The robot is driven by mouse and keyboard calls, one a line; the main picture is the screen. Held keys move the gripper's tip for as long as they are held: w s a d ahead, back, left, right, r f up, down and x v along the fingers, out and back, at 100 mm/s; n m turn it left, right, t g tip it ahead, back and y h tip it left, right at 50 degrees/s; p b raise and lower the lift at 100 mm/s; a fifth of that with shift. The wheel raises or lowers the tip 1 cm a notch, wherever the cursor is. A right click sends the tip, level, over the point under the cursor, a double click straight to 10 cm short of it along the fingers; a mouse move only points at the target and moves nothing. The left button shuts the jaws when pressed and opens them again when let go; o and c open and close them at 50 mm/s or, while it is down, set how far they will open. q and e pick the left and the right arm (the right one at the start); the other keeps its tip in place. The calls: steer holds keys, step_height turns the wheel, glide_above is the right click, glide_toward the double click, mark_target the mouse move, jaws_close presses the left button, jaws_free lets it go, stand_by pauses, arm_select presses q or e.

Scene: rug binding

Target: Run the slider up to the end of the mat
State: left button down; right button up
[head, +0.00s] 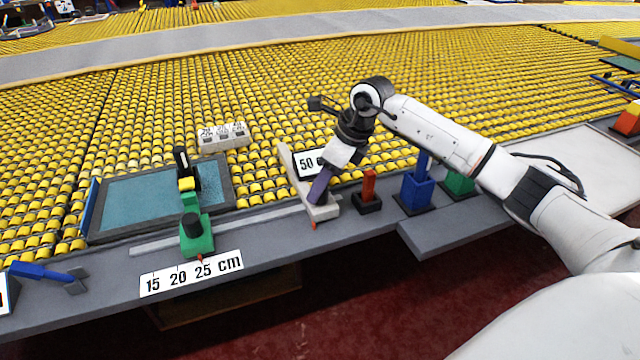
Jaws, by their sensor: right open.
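The teal mat (140,200) lies in a dark grey frame at the left of the bench. A pale slider (321,212) with a purple grip (319,186) and an orange pointer stands at the right end of a grey rail (262,218), apart from the mat. A green block (196,240) with a black knob stands on the rail by the mat's front right, its pointer near the 25 mark. My right gripper (328,172) is open at the top of the purple grip. Whether its fingers straddle the grip I cannot tell. My left gripper is not in view.
A scale label (191,274) is on the bench front. Right of the slider stand a red peg (369,186), a blue block (416,190) and a green block (459,183). A "50" sign (305,163) stands behind the slider. The rail between slider and green block looks clear.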

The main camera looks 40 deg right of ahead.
steer(key=shift+w+a+f, duration=0.15)
steer(key=shift+w+f, duration=0.1)
steer(key=shift+f, duration=0.4)
jaws_close()
steer(key=w+a, duration=0.1)
steer(key=a, duration=0.4)
steer(key=w+a, duration=0.1)
steer(key=a, duration=0.3)
steer(key=w+a, duration=0.1)
steer(key=a, duration=0.4)
steer(key=shift+w+a+b, duration=0.25)
steer(key=shift+a+b, duration=0.1)
jaws_free()
steer(key=shift+d, duration=0.1)
steer(key=shift+r, duration=0.1)
